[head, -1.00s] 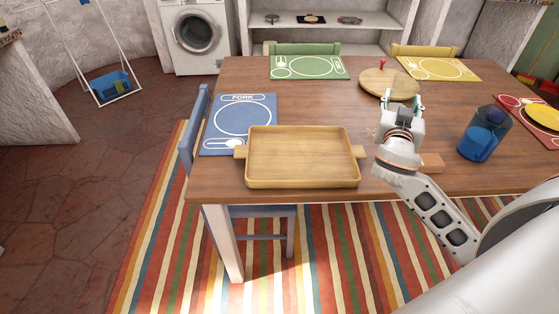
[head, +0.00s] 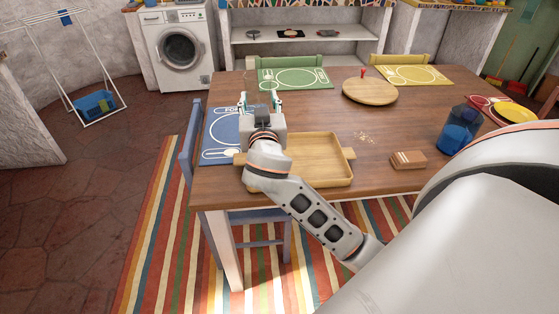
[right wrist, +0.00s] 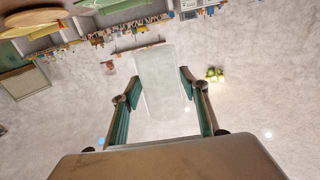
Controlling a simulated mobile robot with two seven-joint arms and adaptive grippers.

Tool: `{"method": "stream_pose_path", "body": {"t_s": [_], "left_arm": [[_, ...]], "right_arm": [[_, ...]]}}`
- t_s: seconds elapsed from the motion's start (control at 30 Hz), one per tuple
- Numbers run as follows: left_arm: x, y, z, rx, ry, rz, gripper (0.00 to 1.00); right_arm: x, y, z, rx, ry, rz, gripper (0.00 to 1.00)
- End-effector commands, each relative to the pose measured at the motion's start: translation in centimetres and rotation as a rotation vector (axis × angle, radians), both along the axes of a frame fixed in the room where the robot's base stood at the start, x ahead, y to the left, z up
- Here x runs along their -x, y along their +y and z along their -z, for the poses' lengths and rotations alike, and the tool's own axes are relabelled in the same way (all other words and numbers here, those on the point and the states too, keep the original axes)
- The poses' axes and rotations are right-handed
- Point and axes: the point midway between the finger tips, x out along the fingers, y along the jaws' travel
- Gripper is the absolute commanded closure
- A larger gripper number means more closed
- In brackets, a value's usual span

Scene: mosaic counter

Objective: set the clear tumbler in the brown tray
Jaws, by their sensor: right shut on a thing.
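The clear tumbler (right wrist: 160,72) shows in the right wrist view as a pale, see-through shape between the two fingers. My right gripper (head: 260,98) is shut on it; in the head view the tumbler can hardly be made out. My left gripper is out of view.
A blue pitcher (head: 458,132) and a wooden block (head: 408,160) stand on the right of the table. A round board (head: 370,92) with a red knob lies behind. Blue (head: 218,150), green (head: 310,85) and yellow (head: 428,75) placemats lie near the edges. The table's middle is mostly clear.

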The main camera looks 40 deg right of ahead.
Motion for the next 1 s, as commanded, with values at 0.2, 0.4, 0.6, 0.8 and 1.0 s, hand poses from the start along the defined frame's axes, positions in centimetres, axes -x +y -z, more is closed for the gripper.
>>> {"method": "stream_pose_path", "body": {"t_s": [0.2, 0.4, 0.6, 0.8, 1.0], "left_arm": [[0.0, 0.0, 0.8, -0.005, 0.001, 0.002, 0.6], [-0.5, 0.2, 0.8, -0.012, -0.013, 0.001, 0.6], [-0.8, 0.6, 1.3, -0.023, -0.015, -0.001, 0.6], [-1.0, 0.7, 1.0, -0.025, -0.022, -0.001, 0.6], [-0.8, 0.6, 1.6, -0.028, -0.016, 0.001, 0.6]], "right_arm": [[0.0, 0.0, 5.2, 0.008, 0.011, -0.001, 0.94], [0.0, -0.1, 10.1, 0.008, 0.01, 0.0, 0.94], [0.0, -0.1, 14.0, 0.005, 0.007, 0.0, 0.94], [0.0, -0.1, 15.4, 0.003, 0.002, 0.0, 0.94], [0.0, 0.0, 18.2, 0.004, 0.006, 0.0, 0.94]]}}
